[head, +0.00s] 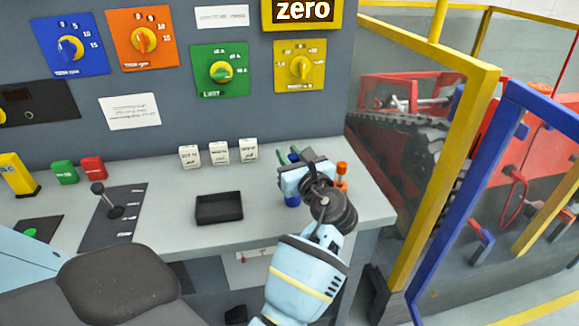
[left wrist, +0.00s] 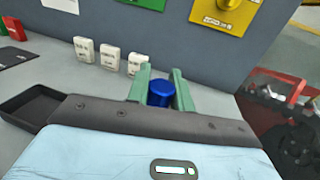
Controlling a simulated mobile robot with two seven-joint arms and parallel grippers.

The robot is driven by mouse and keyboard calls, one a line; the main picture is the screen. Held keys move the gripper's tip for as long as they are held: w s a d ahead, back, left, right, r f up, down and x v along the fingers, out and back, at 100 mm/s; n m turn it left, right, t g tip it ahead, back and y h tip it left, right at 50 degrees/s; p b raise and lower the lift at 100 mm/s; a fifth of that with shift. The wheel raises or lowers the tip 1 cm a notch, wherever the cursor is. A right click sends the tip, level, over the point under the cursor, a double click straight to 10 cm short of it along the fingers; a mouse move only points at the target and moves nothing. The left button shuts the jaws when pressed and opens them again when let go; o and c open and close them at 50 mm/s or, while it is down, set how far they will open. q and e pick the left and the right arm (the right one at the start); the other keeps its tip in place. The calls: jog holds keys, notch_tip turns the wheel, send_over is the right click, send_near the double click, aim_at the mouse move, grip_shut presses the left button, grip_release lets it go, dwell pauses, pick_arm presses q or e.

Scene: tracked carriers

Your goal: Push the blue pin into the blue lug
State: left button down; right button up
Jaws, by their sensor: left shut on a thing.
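The blue pin (left wrist: 161,93) stands between the two green fingers of my left gripper (left wrist: 160,88) in the left wrist view. The gripper is shut on it. Most of the pin is hidden by the gripper there. My right gripper is not in view.
An orange pin (head: 342,172) stands close right of my gripper. A black tray (head: 219,208) and several white blocks (head: 219,151) are on the desk. A yellow post (head: 450,160) and a blue post (head: 465,190) stand between desk and carrier.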

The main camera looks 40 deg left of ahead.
pick_arm(q)
notch_tip(320, 180, up, 6)
jog(key=shift+p, duration=0.45)
